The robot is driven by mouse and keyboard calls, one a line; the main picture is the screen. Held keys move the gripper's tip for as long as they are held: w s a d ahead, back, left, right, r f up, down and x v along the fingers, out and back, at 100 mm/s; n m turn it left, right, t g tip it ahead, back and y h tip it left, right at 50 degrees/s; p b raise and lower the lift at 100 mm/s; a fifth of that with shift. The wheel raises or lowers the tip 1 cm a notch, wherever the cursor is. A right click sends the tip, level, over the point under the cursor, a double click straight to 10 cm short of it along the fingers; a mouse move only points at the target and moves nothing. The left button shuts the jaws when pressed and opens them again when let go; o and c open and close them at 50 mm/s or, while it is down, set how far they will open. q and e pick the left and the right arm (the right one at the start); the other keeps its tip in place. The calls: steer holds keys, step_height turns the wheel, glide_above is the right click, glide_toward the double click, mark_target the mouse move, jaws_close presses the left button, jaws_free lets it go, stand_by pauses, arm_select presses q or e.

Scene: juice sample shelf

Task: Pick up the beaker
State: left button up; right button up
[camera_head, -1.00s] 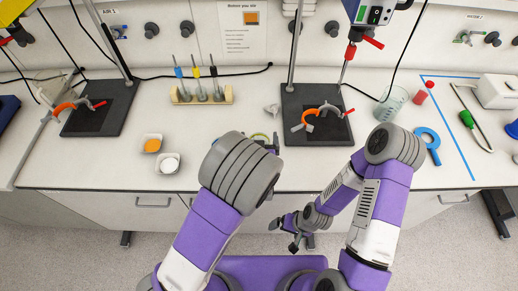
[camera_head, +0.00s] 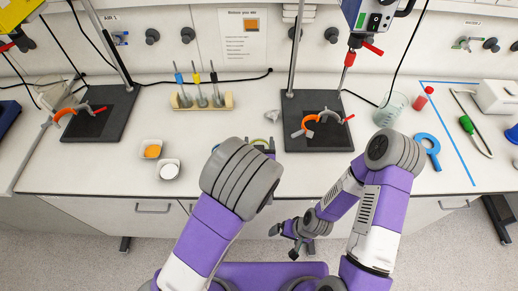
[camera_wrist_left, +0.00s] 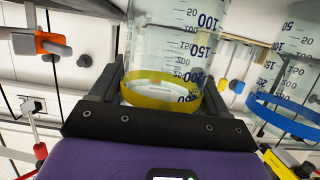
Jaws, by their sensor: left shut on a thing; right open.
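In the left wrist view a clear beaker (camera_wrist_left: 172,50) with blue scale marks and a yellow band sits between the dark fingers of my left gripper (camera_wrist_left: 162,92), which is shut on it. In the head view my left gripper (camera_head: 263,146) is mostly hidden behind my own arm, and the held beaker cannot be made out there. A second beaker (camera_wrist_left: 292,75) with a blue band shows at the right of the left wrist view, apart from the fingers. My right gripper (camera_head: 292,250) is open and empty, low in front of the bench.
A glass beaker (camera_head: 390,110) stands right of the stand base (camera_head: 330,142) with an orange clamp. A blue ring-shaped tool (camera_head: 427,150) and a red-capped item (camera_head: 423,99) lie nearby. The bench front is clear left.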

arm_select(q)
steer(key=shift+r, duration=0.15)
step_height(320, 180, up, 10)
steer(key=p, duration=0.2)
steer(key=shift+f, duration=0.2)
stand_by(0.5)
steer(key=shift+r, duration=0.1)
stand_by(0.5)
